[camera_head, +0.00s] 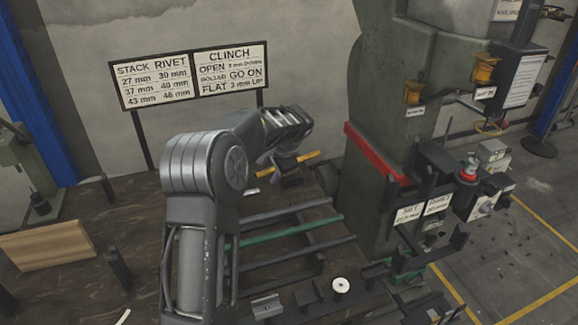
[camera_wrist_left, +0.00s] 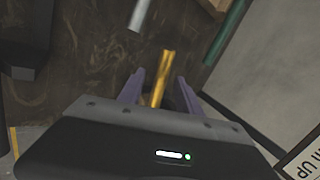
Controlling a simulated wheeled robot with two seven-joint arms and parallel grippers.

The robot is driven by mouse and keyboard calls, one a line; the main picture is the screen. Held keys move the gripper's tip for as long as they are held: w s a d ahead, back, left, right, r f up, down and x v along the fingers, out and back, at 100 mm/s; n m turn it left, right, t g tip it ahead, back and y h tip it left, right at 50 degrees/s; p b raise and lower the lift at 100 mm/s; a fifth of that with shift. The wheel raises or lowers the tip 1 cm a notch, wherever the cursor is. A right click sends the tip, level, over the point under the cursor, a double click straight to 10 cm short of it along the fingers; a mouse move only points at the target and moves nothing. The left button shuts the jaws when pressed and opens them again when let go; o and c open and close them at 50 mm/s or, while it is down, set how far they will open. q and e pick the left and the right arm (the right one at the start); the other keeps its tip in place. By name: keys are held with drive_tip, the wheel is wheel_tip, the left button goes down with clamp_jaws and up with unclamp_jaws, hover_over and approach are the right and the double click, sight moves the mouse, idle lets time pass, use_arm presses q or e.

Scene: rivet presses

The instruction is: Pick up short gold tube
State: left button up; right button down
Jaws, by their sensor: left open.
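The short gold tube (camera_wrist_left: 165,62) lies between the two purple-grey fingers of my left gripper (camera_wrist_left: 160,86) in the left wrist view. The fingers are open, one on each side of it, and I see a gap on both sides. In the head view my left gripper (camera_head: 286,174) is past the rack's far end. The gold tube (camera_head: 306,157) shows there as a yellow piece on either side of the fingers; its middle is hidden behind them. My right gripper is in neither view.
A silver tube (camera_wrist_left: 140,14) and a green tube (camera_wrist_left: 226,42) lie beyond the gold one. The press (camera_head: 385,130) stands close on the right. A sign board (camera_head: 190,75) stands behind.

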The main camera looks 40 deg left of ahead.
use_arm(q)
clamp_jaws()
idle(0.5)
